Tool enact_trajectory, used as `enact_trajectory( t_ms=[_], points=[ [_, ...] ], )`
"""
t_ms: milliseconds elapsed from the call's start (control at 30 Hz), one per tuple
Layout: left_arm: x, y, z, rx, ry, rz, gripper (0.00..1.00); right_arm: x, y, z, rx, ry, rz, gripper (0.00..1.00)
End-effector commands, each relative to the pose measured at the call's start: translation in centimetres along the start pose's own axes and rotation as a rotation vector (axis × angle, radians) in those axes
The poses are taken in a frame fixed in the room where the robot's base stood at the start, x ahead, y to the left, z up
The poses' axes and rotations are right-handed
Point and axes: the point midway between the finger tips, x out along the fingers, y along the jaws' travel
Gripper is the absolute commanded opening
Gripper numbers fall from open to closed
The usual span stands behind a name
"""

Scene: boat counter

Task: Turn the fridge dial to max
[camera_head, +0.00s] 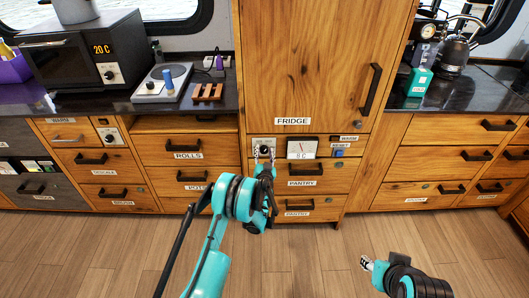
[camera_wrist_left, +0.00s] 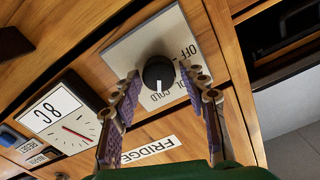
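The fridge dial (camera_wrist_left: 158,72) is a round black knob with a white pointer mark, on a light plate (camera_wrist_left: 128,46) printed OFF and COLD. In the wrist view the pointer faces the lower edge, towards the COLD lettering. In the head view the dial (camera_head: 265,150) sits below the FRIDGE door. My left gripper (camera_wrist_left: 164,80) has its purple-padded fingers spread, one on each side of the knob, with gaps visible. In the head view my left gripper (camera_head: 264,159) is right in front of the dial. My right gripper (camera_head: 367,263) is low at the right, seen too small to judge its fingers.
A temperature gauge (camera_head: 301,149) is right of the dial, with a blue reset button (camera_head: 338,153) beside it. A PANTRY drawer handle (camera_head: 306,169) is just below. The fridge door (camera_head: 305,60) is shut. The floor (camera_head: 310,258) between my arms is clear.

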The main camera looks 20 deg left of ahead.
Motion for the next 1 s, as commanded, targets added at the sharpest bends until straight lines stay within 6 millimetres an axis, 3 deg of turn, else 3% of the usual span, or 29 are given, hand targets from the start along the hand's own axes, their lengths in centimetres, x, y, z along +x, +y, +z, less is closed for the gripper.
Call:
enact_trajectory(
  t_ms=[33, 100, 133, 567, 1000],
  points=[
    [0.01, 0.0, 0.01, 0.0, 0.0, 0.0, 0.24, 0.0, 0.0, 0.0, 0.0, 0.0, 0.0, 0.4],
    [0.01, 0.0, 0.01, 0.0, 0.0, 0.0, 0.05, 0.0, 0.0, -0.01, 0.0, 0.0, 0.0, 0.4],
    [0.01, 0.0, 0.01, 0.0, 0.0, 0.0, 0.03, 0.0, 0.0, -0.01, 0.0, 0.0, 0.0, 0.4],
    [0.02, 0.02, 0.0, 0.068, 0.0, 0.0, 0.03, 0.0, 0.0, -0.01, 0.0, 0.0, 0.0, 0.4],
    [0.04, 0.13, 0.02, 0.422, 0.0, 0.0, 0.03, 0.0, 0.0, -0.02, 0.0, 0.0, 0.0, 0.4]
  ],
)
